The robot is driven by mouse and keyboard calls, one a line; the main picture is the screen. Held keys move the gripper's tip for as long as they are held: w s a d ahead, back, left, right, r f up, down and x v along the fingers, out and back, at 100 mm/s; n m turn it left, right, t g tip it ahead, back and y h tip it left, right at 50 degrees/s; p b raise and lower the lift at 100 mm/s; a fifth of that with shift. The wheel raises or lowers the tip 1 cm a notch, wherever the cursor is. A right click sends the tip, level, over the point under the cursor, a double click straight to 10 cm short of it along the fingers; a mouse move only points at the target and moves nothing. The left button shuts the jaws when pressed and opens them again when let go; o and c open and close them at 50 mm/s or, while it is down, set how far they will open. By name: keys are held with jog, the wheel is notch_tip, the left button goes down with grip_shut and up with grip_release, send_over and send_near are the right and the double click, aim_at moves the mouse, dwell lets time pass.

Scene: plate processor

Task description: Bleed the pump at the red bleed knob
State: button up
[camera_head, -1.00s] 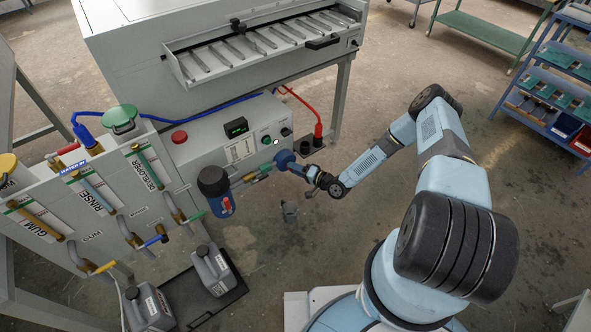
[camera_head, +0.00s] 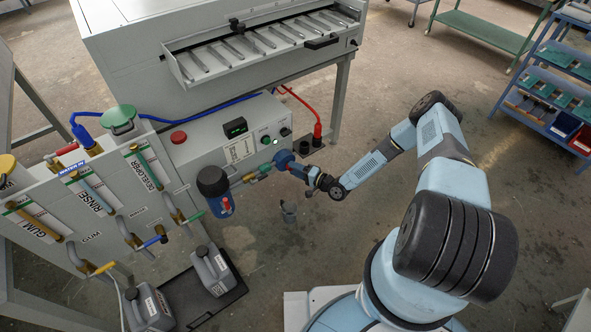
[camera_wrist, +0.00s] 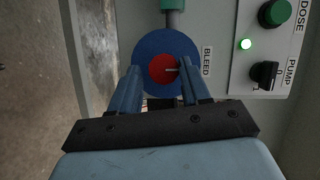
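The red bleed knob (camera_wrist: 160,69) sits at the centre of a round blue pump face (camera_wrist: 188,43) in the wrist view, beside the label BLEED. A pale line on the knob points right. My gripper (camera_wrist: 158,70) is open, with one finger on each side of the knob. A small gap shows at the left finger; whether the right finger touches cannot be told. In the head view the blue pump (camera_head: 283,157) is at the machine's front, with my gripper (camera_head: 296,168) against it, hiding the knob.
A small grey cup (camera_head: 289,214) stands below my gripper. A blue filter housing (camera_head: 216,187) is left of the pump.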

jog(key=o, duration=0.3)
jog(key=shift+a+r, duration=0.1)
jog(key=f+v, duration=0.1)
jog(key=v, duration=1.2)
jog(key=shift+s+d+r, duration=0.2)
jog(key=shift+d+r, duration=0.1)
jog(key=shift+d, duration=0.1)
